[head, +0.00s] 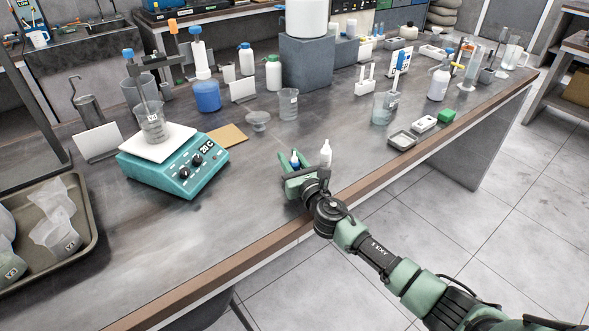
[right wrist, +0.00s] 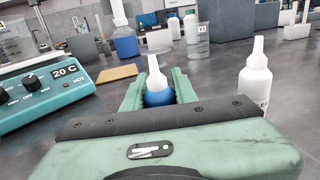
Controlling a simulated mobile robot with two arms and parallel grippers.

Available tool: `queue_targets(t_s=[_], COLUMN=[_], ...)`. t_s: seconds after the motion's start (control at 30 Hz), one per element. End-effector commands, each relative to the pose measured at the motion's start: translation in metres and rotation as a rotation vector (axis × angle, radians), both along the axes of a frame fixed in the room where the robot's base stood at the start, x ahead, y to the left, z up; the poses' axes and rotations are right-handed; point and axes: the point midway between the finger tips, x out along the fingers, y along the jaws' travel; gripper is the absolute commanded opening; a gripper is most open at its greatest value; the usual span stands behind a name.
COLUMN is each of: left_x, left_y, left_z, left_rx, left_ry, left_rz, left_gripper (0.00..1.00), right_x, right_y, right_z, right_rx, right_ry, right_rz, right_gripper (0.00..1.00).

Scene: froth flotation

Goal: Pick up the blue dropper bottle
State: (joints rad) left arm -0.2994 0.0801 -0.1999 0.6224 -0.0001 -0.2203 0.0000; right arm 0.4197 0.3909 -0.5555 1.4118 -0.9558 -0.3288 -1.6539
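The blue dropper bottle (head: 295,161) has a blue body and a white pointed tip, and it stands upright between the two fingers of my right gripper (head: 294,166). In the right wrist view the bottle (right wrist: 158,93) fills the gap between the green fingers, which press close on both sides of its body. Its lower part is hidden behind the gripper body. The bottle is at or just above the table top; I cannot tell which. My left gripper is not in view.
A white dropper bottle (head: 326,154) stands close to the right of the gripper. A teal hotplate (head: 176,173) with a beaker is to the left. A small glass dish (head: 258,121) and a beaker (head: 288,104) stand behind. The table's front edge (head: 260,243) is near.

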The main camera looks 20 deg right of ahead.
Motion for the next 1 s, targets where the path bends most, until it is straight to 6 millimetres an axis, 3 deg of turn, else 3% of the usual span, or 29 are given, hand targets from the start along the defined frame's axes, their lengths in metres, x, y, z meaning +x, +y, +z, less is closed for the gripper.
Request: queue_targets(t_s=[0.03,0.07,0.37,0.57,0.73,1.0], left_x=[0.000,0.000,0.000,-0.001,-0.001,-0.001], left_y=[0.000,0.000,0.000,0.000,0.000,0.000], left_z=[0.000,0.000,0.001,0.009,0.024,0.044], left_rx=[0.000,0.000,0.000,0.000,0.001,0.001], left_ry=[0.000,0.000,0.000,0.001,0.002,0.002], left_rz=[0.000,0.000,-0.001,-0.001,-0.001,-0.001], left_gripper=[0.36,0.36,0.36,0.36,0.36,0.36], right_x=[0.000,0.000,0.000,0.000,0.000,0.000], right_y=[0.000,0.000,0.000,-0.001,-0.001,-0.001], right_z=[0.000,0.000,0.001,0.017,0.051,0.129], right_rx=[0.000,0.000,0.000,-0.002,-0.002,-0.003], right_ry=[0.000,0.000,0.000,-0.003,-0.006,-0.006], right_rz=[0.000,0.000,0.000,-0.001,0.001,0.001], right_gripper=[0.06,0.00,0.00,0.00,0.00,0.00])
